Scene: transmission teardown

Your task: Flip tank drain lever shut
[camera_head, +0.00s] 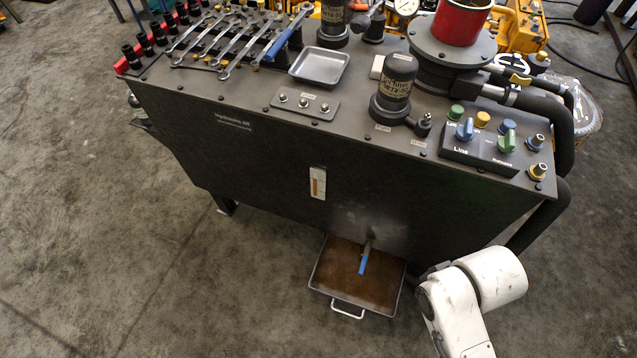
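The dark tank (255,165) stands in the middle of the view, its front face towards me. A small drain valve (369,243) sits low on that face, right of centre. Its lever has a blue grip (364,265) that points down and towards the viewer, over the drip tray. The metal drip tray (345,300) lies on the floor below, with brown liquid or staining inside and a white handle in front. Whether liquid is running from the valve is too small to tell. My white arm shows at the lower right, right of the tray; my gripper is not in view.
A sight gauge (318,183) is on the tank front. The tank top holds wrenches (222,40), a small metal tray (319,66), a black filter (393,88) and a control box (482,147). Thick black hoses (540,215) run down the right side. The floor left and front is clear.

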